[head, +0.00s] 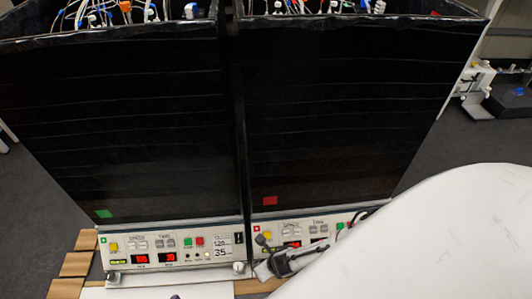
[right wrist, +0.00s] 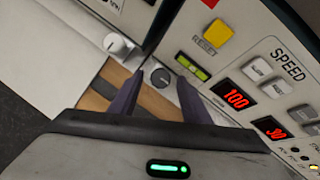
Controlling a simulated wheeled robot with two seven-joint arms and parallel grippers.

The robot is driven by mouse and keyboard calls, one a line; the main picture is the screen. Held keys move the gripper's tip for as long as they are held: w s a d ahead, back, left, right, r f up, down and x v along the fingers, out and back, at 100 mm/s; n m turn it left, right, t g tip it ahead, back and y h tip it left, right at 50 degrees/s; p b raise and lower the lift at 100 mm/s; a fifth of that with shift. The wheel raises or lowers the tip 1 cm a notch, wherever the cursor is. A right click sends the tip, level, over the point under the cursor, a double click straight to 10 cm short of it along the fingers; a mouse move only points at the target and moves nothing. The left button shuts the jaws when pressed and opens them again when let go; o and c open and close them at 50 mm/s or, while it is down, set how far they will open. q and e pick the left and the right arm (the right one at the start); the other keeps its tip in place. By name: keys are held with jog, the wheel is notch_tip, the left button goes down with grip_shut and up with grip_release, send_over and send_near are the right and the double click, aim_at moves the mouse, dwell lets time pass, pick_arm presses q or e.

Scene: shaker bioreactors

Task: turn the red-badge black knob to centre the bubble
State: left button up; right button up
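The black knob (right wrist: 160,77) shows in the right wrist view, low on the panel of the red-badge unit. My right gripper (right wrist: 160,75) is open, with its two dark fingers on either side of the knob and a gap on each side. I cannot tell how deep the fingers reach. The level vial (right wrist: 192,66) is yellow-green, just beside the knob; the bubble's exact place is too small to tell. In the head view, the right gripper (head: 264,256) is at the red-badge unit's lower left corner and hides the knob. The red badge (head: 257,228) shows above. My left gripper is not in view.
A white knob (right wrist: 115,43) on the neighbouring green-badge unit is close to the left finger. A yellow reset button (right wrist: 213,36) and red displays (right wrist: 236,95) are on the panel. The green-badge unit's panel (head: 172,248) stands at left. Wooden slats (head: 76,264) lie below.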

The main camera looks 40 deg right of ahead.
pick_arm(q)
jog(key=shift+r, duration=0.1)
pick_arm(e)
jog(key=shift+r, duration=0.1)
jog(key=shift+s+r+p, duration=0.15)
jog(key=shift+r+p, duration=0.2)
jog(key=shift+p, duration=0.05)
pick_arm(q)
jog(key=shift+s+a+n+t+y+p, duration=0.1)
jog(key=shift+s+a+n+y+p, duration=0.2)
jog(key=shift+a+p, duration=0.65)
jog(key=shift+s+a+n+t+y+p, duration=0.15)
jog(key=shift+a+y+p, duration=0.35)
jog(key=shift+p, duration=0.9)
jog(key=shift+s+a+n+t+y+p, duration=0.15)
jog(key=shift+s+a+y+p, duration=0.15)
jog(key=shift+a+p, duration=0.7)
pick_arm(e)
jog(key=v, duration=0.9)
jog(key=shift+r, duration=0.15)
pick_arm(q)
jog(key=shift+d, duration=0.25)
